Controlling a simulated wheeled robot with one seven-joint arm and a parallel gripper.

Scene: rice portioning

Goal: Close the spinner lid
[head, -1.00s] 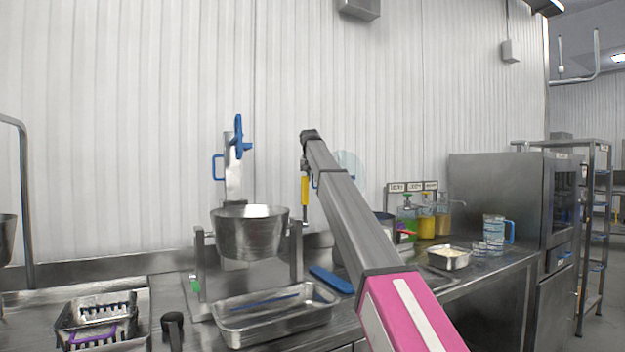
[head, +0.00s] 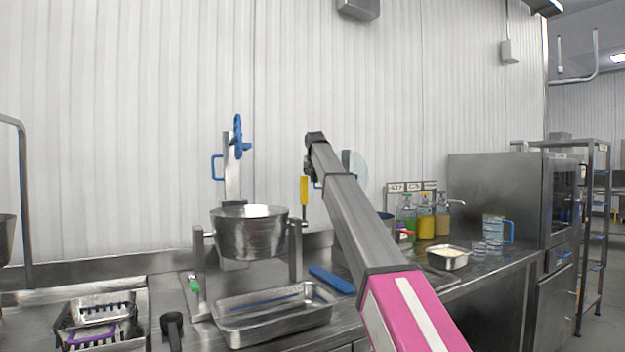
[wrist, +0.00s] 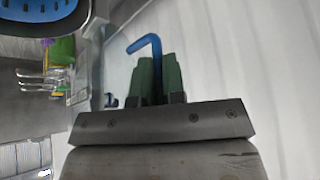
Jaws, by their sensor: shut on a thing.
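My gripper (wrist: 159,68) shows in the wrist view with its green fingers shut on a bent blue handle (wrist: 142,44), which sticks out past the fingertips. A pale, see-through round disc (head: 357,166), which looks like the raised spinner lid, stands upright just right of my arm's end. How the handle joins it is hidden. A blue perforated basket (wrist: 32,8), apparently the spinner's, shows at the wrist view's top left. Part of a grey vessel (head: 386,218) shows behind my arm in the head view.
A steel bowl (head: 249,238) on a stand and a steel tray (head: 272,322) are left of my arm. Pump bottles (head: 425,222), a small food pan (head: 447,262) and a measuring jug (head: 493,229) are to the right. A blue-handled press (head: 233,180) rises behind the bowl.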

